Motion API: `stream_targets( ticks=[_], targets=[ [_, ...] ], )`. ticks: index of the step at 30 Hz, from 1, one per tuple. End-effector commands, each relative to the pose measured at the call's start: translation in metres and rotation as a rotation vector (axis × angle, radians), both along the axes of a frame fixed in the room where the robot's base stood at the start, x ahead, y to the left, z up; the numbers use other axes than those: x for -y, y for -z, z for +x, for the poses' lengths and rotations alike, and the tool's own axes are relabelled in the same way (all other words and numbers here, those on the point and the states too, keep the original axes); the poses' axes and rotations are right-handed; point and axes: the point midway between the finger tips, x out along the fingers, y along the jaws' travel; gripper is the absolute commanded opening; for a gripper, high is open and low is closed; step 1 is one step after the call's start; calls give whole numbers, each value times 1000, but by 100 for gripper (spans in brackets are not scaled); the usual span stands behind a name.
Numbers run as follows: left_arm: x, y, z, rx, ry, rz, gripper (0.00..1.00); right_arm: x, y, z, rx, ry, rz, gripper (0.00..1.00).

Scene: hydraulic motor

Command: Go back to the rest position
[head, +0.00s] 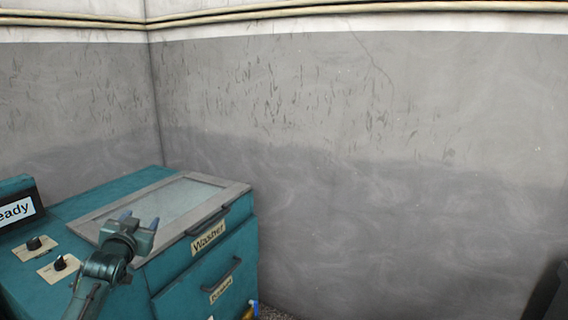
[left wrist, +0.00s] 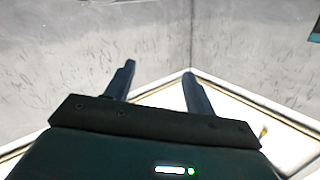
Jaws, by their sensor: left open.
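My left gripper (head: 139,221) is open and empty. In the head view it appears in front of the near left part of a teal machine's framed glass lid. In the left wrist view its two fingers (left wrist: 160,85) stand apart with nothing between them, and grey wall and a pale floor or surface lie beyond. I cannot tell how far the gripper is above the machine. My right gripper does not show in either view.
Grey walls (head: 380,180) stand behind. A dark object (head: 548,295) shows at the lower right.

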Motion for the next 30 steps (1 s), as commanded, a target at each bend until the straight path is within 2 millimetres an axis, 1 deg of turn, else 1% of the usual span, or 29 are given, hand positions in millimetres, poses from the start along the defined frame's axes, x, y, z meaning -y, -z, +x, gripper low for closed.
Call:
stream_targets(
  ticks=[1,5,6,8,9,11,12,14,15,17,18,20,21,24,27,30],
  targets=[
    [11,24,-10,-29,19,-3,55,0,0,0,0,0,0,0],
    [38,70,-38,-84,63,-5,55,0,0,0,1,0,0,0],
    [46,85,-49,-103,76,-8,55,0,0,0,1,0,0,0],
    [59,108,-66,-134,98,-17,55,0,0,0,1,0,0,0],
    [69,124,-80,-156,114,-23,55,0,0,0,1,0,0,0],
    [85,149,-104,-194,139,-38,55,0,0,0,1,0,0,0],
    [97,165,-123,-221,157,-49,55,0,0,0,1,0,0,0],
    [115,190,-155,-265,183,-72,55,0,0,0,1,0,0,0],
    [127,205,-179,-296,201,-89,55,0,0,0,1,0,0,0],
    [146,225,-217,-343,225,-121,55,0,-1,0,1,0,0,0],
    [157,236,-242,-373,239,-144,55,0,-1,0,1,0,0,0],
    [172,248,-279,-416,256,-177,55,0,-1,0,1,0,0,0],
    [181,254,-301,-442,266,-200,55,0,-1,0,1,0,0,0],
    [198,261,-347,-494,278,-247,55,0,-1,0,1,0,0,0],
    [208,262,-377,-529,284,-282,55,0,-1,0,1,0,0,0],
    [213,262,-392,-547,285,-300,55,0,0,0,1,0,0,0]
  ],
)
